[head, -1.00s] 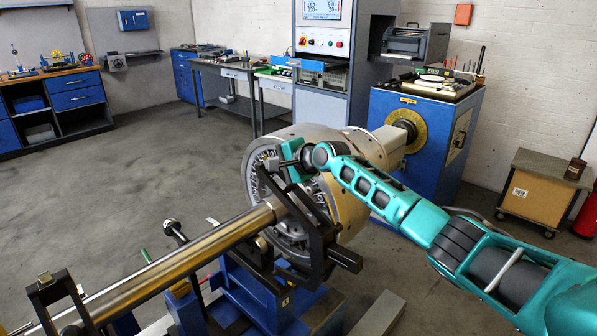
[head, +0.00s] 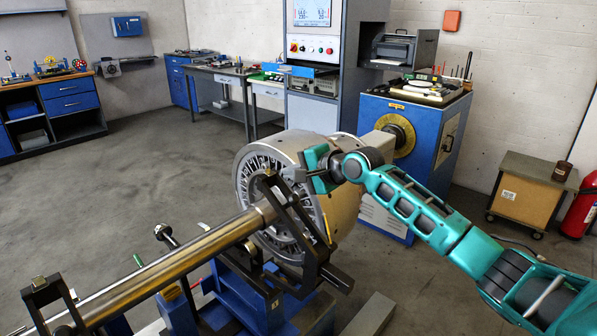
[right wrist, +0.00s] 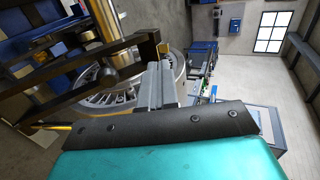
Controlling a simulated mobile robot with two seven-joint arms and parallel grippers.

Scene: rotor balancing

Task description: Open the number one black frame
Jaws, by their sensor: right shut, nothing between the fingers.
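A black frame (head: 302,222) stands around the steel shaft (head: 185,262) in front of the rotor (head: 330,205), on a blue stand with a small label (head: 275,296). Its upper bar slants; I cannot tell whether it is latched. The frame's dark bars (right wrist: 85,48) also fill the upper left of the right wrist view. My right gripper (head: 292,175) is shut and empty, just right of the frame's top end, before the rotor face. Its grey fingers (right wrist: 157,72) show in the right wrist view beside the bars. My left gripper is not in view.
A second black frame (head: 48,298) holds the shaft at the lower left. A blue machine cabinet (head: 440,135) and a control console (head: 318,75) stand behind the rotor. A wooden cart (head: 530,190) and red extinguisher (head: 580,212) are at right. The left floor is clear.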

